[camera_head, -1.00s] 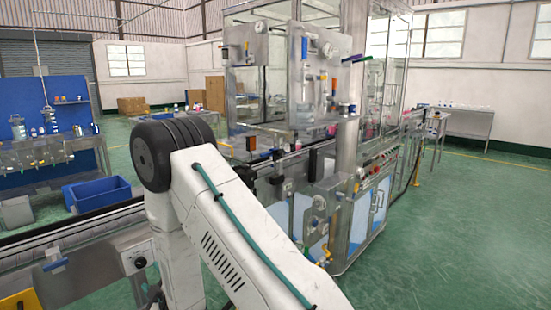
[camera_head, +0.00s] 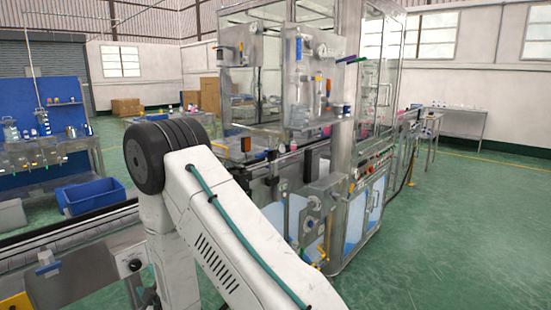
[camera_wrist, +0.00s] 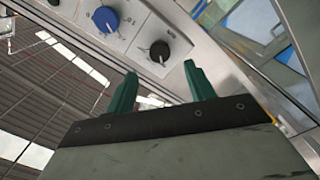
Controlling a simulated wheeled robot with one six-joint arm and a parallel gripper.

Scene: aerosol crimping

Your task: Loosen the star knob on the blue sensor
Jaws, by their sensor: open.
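My gripper (camera_wrist: 160,70) is open and empty in the wrist view, its two green fingers apart. Beyond the fingertips is a pale panel with a blue knob (camera_wrist: 105,18) and a black knob (camera_wrist: 159,50). The black knob appears between and beyond the fingertips; I see no contact. In the head view my arm crosses the front and my gripper is not visible. A small dark blue part (camera_head: 283,147) sits by the conveyor, too small to identify as the blue sensor. I cannot make out a star knob on a blue sensor in either view.
The glass-walled crimping machine (camera_head: 343,140) stands in the middle, with a conveyor (camera_head: 75,236) running to the lower left. A blue bin (camera_head: 92,195) is beyond the conveyor at left. Green floor (camera_head: 455,220) is clear on the right.

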